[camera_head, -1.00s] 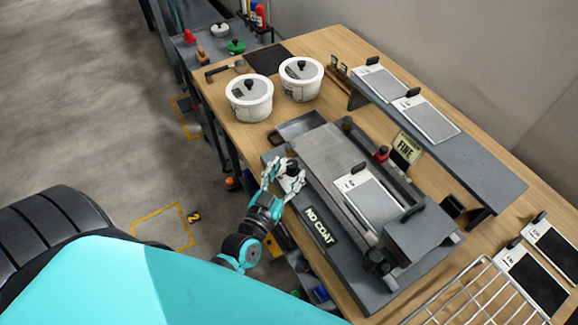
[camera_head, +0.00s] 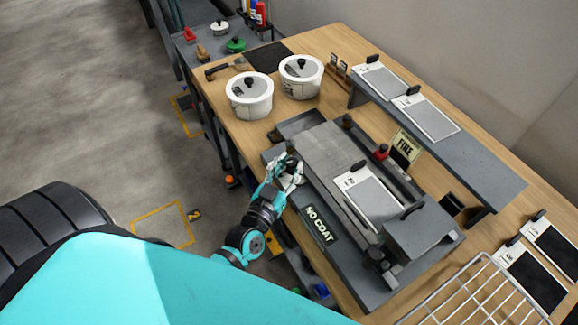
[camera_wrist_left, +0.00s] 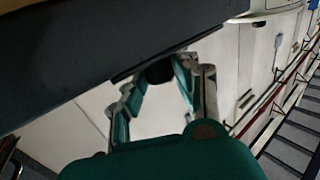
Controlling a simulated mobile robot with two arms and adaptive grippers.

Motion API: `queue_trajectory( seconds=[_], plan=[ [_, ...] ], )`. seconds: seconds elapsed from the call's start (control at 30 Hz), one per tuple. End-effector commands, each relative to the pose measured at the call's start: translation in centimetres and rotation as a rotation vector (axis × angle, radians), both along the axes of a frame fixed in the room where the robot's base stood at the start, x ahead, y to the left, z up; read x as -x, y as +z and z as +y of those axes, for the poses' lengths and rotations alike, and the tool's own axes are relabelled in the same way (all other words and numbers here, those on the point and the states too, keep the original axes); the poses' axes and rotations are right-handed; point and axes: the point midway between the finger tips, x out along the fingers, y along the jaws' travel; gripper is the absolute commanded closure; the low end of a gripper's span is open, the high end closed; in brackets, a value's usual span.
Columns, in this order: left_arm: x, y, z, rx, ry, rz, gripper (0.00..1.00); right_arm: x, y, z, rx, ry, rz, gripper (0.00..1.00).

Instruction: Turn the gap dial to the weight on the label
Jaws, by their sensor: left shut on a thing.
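My left gripper (camera_head: 287,172) reaches the near left side of the grey coating machine (camera_head: 330,150). In the left wrist view its two fingers (camera_wrist_left: 160,75) close around a dark round knob (camera_wrist_left: 159,72) under the machine's dark edge, which I take for the gap dial. The fingers hide most of the knob, and its markings cannot be read. A small card reading FINE (camera_head: 405,148) stands behind the machine. A NO COAT plate (camera_head: 319,225) is on its front side. No weight label is readable. My right gripper is not in view.
Two white lidded pots (camera_head: 249,95) stand on the wooden table (camera_head: 315,45) at the back left. A grey shelf (camera_head: 470,155) with panels runs along the back. A wire rack (camera_head: 480,295) is at the lower right. Open floor lies to the left.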

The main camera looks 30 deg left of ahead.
Motion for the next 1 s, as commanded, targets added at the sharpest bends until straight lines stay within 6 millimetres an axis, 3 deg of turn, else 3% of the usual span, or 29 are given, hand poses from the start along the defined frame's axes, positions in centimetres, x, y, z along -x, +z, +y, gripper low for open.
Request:
queue_trajectory(
  seconds=[0.47,1.0],
  plan=[
    [0.0,-0.3,0.5,-0.012,-0.224,0.000,1.00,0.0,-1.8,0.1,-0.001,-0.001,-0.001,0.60],
    [-0.3,-0.5,1.2,-0.008,-0.614,0.002,1.00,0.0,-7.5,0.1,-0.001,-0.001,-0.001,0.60]
  ],
)
